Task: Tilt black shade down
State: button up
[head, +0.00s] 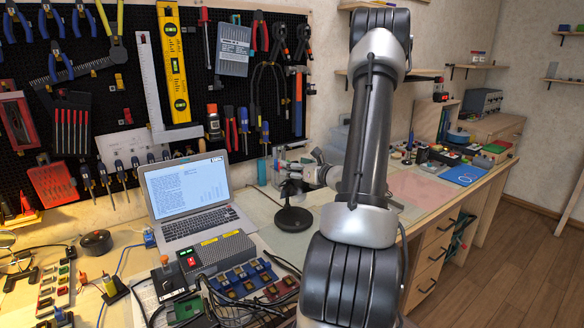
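A small black desk lamp stands on the workbench right of the laptop. Its round black base (293,219) rests flat on the bench. The black shade (290,187) seems to be the small dark part at the top of its short stem; its tilt is hard to make out. My gripper (288,164) is just above and beside this dark part, at the end of my arm, which reaches in from the right. The fingers are small and partly merge with the background, so I cannot tell whether they touch the shade or how far they are apart.
An open laptop (190,193) stands left of the lamp. The pegboard (140,80) with tools is behind. My arm hides the bench's middle; a pink mat (422,187) lies right of it.

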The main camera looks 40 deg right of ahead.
jog(key=s+r, duration=0.1)
jog(key=s, duration=0.9)
jog(key=shift+d+r, duration=0.15)
